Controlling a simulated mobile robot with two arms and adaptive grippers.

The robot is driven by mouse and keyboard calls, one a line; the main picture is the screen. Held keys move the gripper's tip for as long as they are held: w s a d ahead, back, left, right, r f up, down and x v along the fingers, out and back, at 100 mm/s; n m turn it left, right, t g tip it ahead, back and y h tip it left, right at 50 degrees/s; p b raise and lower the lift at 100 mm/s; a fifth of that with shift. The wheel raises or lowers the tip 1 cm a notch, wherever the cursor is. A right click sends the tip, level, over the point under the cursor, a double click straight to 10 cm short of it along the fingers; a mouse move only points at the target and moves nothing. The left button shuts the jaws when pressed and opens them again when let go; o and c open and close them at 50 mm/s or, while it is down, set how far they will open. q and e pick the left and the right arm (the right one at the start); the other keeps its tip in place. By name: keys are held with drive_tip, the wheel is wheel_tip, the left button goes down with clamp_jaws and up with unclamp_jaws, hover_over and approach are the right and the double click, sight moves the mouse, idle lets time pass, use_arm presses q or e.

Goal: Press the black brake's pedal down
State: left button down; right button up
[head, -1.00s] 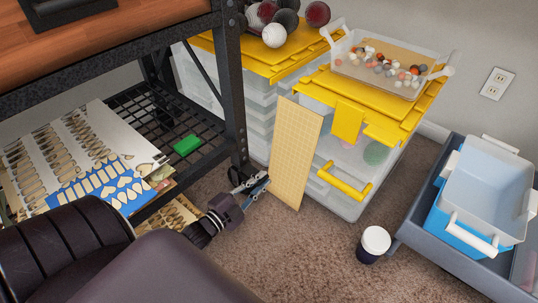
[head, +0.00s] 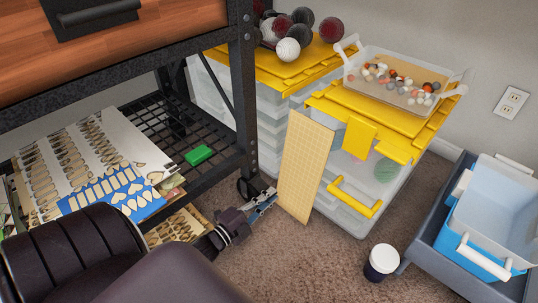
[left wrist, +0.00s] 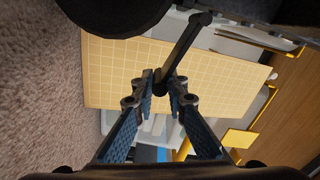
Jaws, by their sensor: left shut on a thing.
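The black brake shows in the left wrist view as a dark lever, the pedal (left wrist: 187,48), slanting down from a dark round part at the top. Its lower end lies between the fingertips of my left gripper (left wrist: 161,82), which is shut on it. In the head view the left gripper (head: 270,196) is low near the floor, beside a black wheel-like part (head: 246,188) at the foot of the rack's front leg. The pedal itself is too small to make out there. How far the pedal is tilted cannot be told. My right gripper is not in view.
A pegboard-like beige panel (head: 303,165) leans on clear bins with yellow lids (head: 395,120) just beyond the gripper. The black rack (head: 243,90) stands left. A dark cup (head: 381,262) and a grey-blue tub (head: 438,225) are right. Carpet (head: 300,265) is free in front.

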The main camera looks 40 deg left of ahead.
use_arm(q)
drive_tip(key=c, duration=1.9)
unclamp_jaws()
drive_tip(key=shift+a+f, duration=0.2)
drive_tip(key=shift+a, duration=0.1)
drive_tip(key=shift+c, duration=0.2)
drive_tip(key=shift+s, duration=0.1)
drive_tip(key=s, duration=1.2)
drive_tip(key=shift+a, duration=0.45)
